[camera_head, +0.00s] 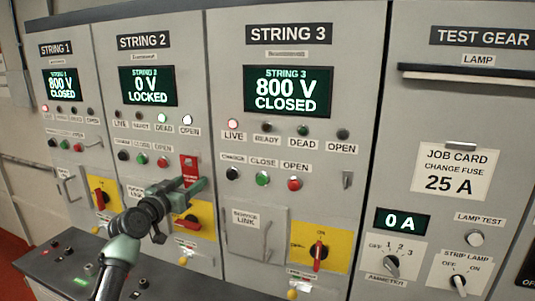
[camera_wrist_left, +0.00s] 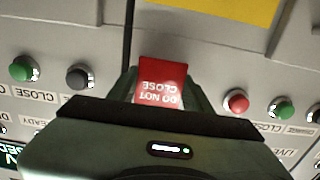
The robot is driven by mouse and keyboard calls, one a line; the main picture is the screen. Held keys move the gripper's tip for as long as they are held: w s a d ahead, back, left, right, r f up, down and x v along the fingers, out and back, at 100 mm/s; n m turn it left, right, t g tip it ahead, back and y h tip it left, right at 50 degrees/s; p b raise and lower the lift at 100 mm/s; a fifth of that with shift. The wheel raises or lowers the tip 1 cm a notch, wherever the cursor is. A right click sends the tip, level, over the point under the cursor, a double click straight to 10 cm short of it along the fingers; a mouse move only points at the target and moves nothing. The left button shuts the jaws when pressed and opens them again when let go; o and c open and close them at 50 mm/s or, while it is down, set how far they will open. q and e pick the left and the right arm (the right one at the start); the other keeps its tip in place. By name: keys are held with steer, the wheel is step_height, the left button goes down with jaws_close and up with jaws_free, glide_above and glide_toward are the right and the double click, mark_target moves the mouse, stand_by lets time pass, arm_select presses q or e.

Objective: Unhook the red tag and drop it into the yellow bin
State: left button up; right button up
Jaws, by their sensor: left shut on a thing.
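The red tag (camera_head: 189,170) is at the String 2 panel, right of its row of buttons. In the left wrist view the red tag (camera_wrist_left: 160,80) reads "DO NOT CLOSE" upside down. My left gripper (camera_head: 194,186) is shut on the tag, with its fingers at the tag's lower part in the head view. The hook behind the tag is hidden, so I cannot tell if the tag is still on it. No yellow bin shows in either view. My right gripper is not in view.
String 2 reads "0 V LOCKED" on its display (camera_head: 148,86). Yellow switch plates (camera_head: 338,243) sit low on the panels. An empty hook (camera_head: 347,179) is on String 3. A dark ledge (camera_head: 190,284) with small knobs runs below the cabinets.

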arm_select(q)
steer(key=shift+p+v, duration=0.6)
steer(key=shift+v, duration=1.15)
steer(key=shift+p+v, duration=0.5)
steer(key=shift+v, duration=1.65)
